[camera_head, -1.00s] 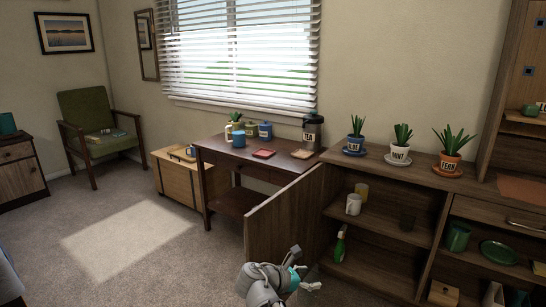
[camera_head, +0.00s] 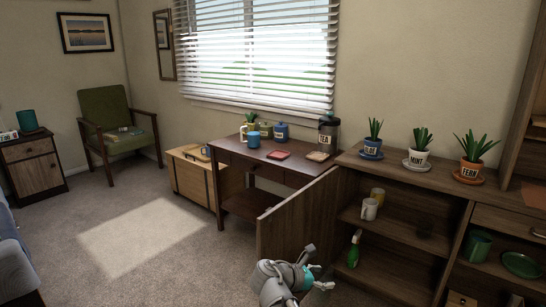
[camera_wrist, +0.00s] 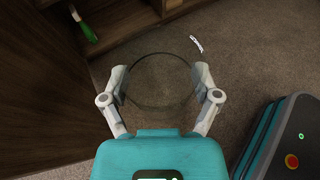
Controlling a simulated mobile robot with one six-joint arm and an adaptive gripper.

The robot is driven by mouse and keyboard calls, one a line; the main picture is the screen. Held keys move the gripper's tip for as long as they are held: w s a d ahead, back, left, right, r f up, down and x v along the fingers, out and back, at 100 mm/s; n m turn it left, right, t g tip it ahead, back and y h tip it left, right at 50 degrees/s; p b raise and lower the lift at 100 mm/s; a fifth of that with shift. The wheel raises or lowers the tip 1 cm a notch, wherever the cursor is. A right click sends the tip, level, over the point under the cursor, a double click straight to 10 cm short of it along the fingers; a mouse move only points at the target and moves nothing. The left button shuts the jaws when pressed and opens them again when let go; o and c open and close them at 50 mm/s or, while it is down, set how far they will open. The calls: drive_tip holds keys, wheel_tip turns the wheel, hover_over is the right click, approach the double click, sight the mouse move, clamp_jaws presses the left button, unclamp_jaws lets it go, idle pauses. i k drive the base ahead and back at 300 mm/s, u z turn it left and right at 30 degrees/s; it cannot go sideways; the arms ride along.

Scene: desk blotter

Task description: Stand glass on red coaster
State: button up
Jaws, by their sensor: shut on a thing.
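The red coaster (camera_head: 279,155) lies flat on the dark wooden side table (camera_head: 262,171) under the window, with nothing on it. My gripper (camera_head: 313,278) is low in front of the open cabinet door, well below and in front of the table. In the wrist view, my gripper (camera_wrist: 160,88) is shut on a clear glass (camera_wrist: 160,80), one finger on each side, with the carpet showing through it. The glass is hard to make out in the head view.
The open cabinet door (camera_head: 298,217) rises between my gripper and the table.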

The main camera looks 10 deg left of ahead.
sight(279, 155)
drive_tip(key=i, duration=0.85)
drive_tip(key=z, duration=0.05)
